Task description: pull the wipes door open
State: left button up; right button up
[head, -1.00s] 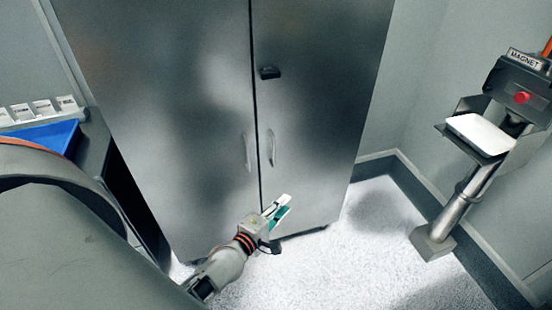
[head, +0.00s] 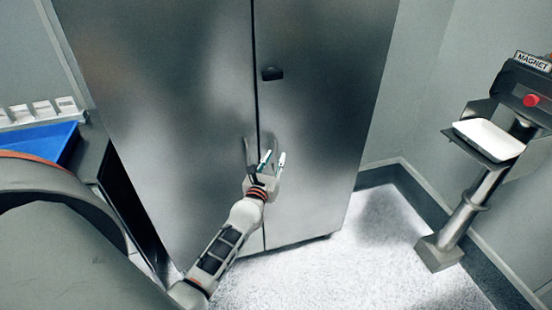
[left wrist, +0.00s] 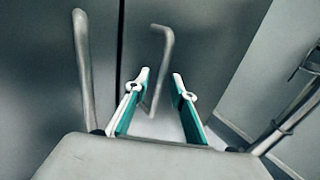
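A tall grey metal cabinet has a left door (head: 165,110) and a right door (head: 320,120), both shut along a dark seam. No label tells which is the wipes door. The left door's handle (head: 247,150) also shows in the left wrist view (left wrist: 84,65). My left gripper (head: 273,158) is open in front of the right door's handle, which it mostly hides in the head view. In the left wrist view, that bent handle (left wrist: 163,65) shows between and beyond the two fingertips (left wrist: 161,80); contact cannot be told. My right gripper is out of view.
A black latch (head: 272,73) sits higher on the right door. A stand marked MAGNET with a white tray (head: 490,138) is at the right. A blue bin (head: 40,142) is on a counter at the left. Speckled floor (head: 350,250) is clear before the right door.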

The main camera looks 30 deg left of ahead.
pick_arm(q)
jog(key=shift+w+a, duration=0.15)
jog(key=shift+w, duration=0.45)
grip_shut()
jog(key=shift+s, duration=0.1)
